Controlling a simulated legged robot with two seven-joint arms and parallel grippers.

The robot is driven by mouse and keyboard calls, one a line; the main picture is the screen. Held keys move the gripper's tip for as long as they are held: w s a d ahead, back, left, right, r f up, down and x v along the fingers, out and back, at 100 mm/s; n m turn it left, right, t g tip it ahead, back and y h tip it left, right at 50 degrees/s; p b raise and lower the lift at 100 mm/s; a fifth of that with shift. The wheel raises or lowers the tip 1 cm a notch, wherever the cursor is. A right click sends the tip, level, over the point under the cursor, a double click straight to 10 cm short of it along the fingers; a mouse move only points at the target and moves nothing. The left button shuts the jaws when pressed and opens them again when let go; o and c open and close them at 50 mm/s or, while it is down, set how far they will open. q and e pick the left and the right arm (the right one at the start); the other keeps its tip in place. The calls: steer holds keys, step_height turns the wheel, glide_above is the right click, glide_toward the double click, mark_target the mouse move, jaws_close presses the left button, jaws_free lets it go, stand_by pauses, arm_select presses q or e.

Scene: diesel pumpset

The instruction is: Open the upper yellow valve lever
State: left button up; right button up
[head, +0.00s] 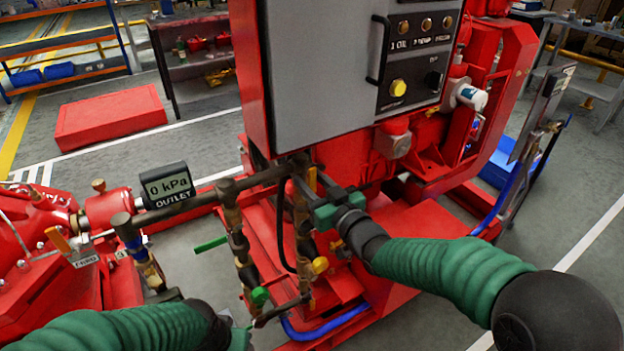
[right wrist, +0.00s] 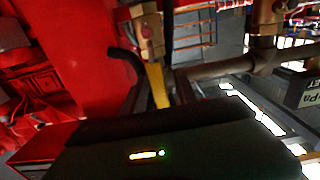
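The upper yellow valve lever (head: 312,179) stands upright on the pipework below the grey control panel. In the right wrist view the yellow lever (right wrist: 157,86) runs down between my two dark fingers from a brass valve body (right wrist: 147,33). My right gripper (head: 299,184) reaches in from the right at the lever. Its fingers (right wrist: 160,92) lie on either side of the lever with narrow gaps, so it looks open around it. My left gripper (head: 241,338) shows only in part at the bottom edge, and its fingers are hidden.
A lower yellow handle (head: 319,265), a green lever (head: 210,244) and a green knob (head: 259,296) sit on the pipes nearby. The outlet gauge (head: 167,186) reads 0 kPa. The grey control panel (head: 330,75) is just above my right gripper. A black hose (head: 280,225) hangs close by.

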steer(key=shift+r, duration=0.2)
steer(key=shift+s+d+r, duration=0.1)
steer(key=shift+s+d, duration=0.2)
steer(key=p+v, duration=0.3)
steer(key=v, duration=1.3)
steer(key=shift+f, duration=0.3)
